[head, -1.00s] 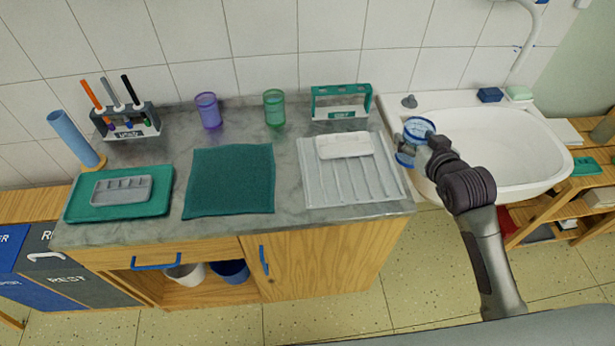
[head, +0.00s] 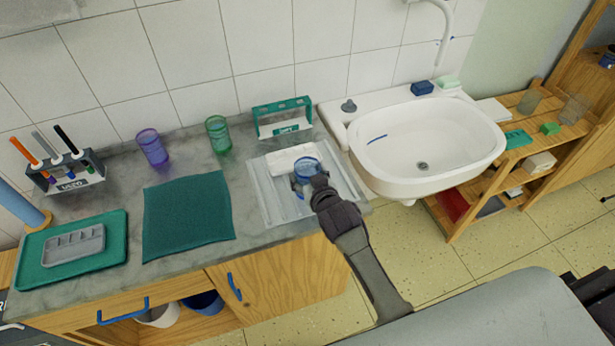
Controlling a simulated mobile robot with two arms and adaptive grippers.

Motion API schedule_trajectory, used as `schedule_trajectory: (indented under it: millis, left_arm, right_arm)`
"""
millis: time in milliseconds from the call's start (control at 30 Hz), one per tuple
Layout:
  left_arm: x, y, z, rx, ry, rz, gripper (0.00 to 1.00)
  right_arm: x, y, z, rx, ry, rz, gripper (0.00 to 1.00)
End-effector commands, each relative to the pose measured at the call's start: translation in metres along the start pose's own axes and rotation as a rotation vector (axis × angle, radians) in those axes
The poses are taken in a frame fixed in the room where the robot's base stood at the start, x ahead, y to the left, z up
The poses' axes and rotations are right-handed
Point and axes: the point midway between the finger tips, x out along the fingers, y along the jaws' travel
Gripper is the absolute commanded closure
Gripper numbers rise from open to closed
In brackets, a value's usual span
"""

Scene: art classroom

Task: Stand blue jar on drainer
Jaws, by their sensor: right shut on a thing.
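The blue jar (head: 307,166) is a clear, blue-tinted jar with a blue rim, upright in my right gripper (head: 306,184). My right gripper is shut on it, reaching in from the lower right. The jar is over the right part of the drainer (head: 268,206), a pale ribbed tray on the counter, just in front of a white block. I cannot tell whether the jar's base touches the drainer. The gripper hides part of the jar's lower side. My left gripper is not in view.
The white block (head: 290,157) lies along the drainer's back. A green rack (head: 283,118) stands behind it. A purple cup (head: 152,148) and green cup (head: 218,135) stand left of it. A dark green mat (head: 187,215) lies left of the drainer. The sink (head: 430,140) is to the right.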

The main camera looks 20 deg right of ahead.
Motion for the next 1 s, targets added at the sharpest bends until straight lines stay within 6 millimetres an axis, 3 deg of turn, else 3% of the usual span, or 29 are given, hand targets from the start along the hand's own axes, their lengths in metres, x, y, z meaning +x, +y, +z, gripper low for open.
schedule_trajectory:
  millis: [467, 500, 600, 633, 1000]
  left_arm:
    - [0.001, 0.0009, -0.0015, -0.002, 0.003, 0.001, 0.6]
    - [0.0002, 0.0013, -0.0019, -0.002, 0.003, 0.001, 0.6]
    - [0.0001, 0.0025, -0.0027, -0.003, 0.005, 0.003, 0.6]
    - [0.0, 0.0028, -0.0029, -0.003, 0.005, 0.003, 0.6]
    - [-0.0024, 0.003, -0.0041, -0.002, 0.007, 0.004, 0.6]
  right_arm:
    - [0.0052, 0.0003, 0.0125, 0.0, 0.002, 0.0, 0.81]
    - [0.0049, 0.0003, 0.0117, 0.0, 0.002, 0.0, 0.31]
    - [0.0048, 0.0003, 0.0116, 0.0, 0.002, 0.0, 0.14]
    - [0.0047, 0.0003, 0.0116, 0.0, 0.001, 0.0, 0.11]
    - [0.0032, 0.0003, 0.0078, 0.0, 0.002, 0.0, 0.11]
